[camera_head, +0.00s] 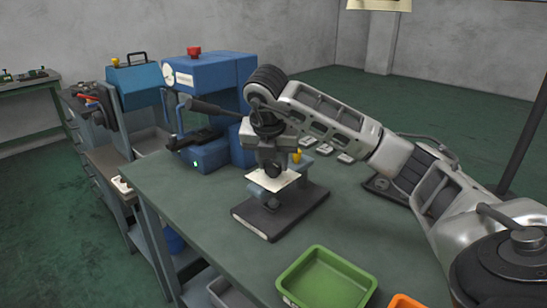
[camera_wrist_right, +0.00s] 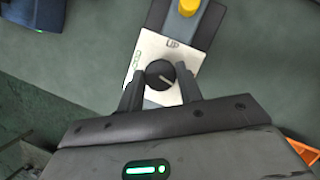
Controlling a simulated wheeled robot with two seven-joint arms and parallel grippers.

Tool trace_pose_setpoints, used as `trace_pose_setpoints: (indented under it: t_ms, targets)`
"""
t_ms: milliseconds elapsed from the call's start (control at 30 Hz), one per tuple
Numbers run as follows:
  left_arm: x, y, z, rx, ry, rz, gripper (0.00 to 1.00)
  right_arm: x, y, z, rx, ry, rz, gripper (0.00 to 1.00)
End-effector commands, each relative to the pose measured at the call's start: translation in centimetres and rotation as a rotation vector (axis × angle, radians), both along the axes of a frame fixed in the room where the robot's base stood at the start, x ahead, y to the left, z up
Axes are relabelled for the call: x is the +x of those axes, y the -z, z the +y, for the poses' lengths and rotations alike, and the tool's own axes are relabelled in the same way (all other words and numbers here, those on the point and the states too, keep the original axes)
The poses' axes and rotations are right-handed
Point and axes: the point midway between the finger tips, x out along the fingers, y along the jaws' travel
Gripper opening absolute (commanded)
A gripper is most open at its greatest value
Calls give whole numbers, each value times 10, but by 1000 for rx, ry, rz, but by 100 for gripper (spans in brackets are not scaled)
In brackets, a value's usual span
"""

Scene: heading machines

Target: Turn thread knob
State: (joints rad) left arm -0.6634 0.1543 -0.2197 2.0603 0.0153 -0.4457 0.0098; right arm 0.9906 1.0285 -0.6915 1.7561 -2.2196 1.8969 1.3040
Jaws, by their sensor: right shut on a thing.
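The thread knob (camera_wrist_right: 160,75) is a round black knob with a white pointer line, seen in the right wrist view. It sits on a white plate (camera_wrist_right: 172,48) with printed marks, one reading "UP". The plate also shows in the head view (camera_head: 286,182), on a small device with a dark base (camera_head: 262,220). My right gripper (camera_wrist_right: 161,78) is shut on the knob, with one finger on each side of it. In the head view the right gripper (camera_head: 270,172) reaches down over the device and hides the knob. My left gripper is in neither view.
A blue machine (camera_head: 215,75) with a red knob stands behind the device on the green table (camera_head: 180,195). A green tray (camera_head: 327,280) and an orange tray (camera_head: 405,301) lie at the front. Small pale parts (camera_head: 330,150) lie behind my right arm.

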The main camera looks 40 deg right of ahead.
Motion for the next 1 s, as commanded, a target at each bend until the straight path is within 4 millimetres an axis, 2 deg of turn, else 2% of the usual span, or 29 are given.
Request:
trace_pose_setpoints:
  t_ms: [400,1000]
  targets:
    - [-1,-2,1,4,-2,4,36,2,-1,1,1,257,-2,13]
    - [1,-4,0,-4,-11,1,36,2,-1,1,2,323,-2,13]
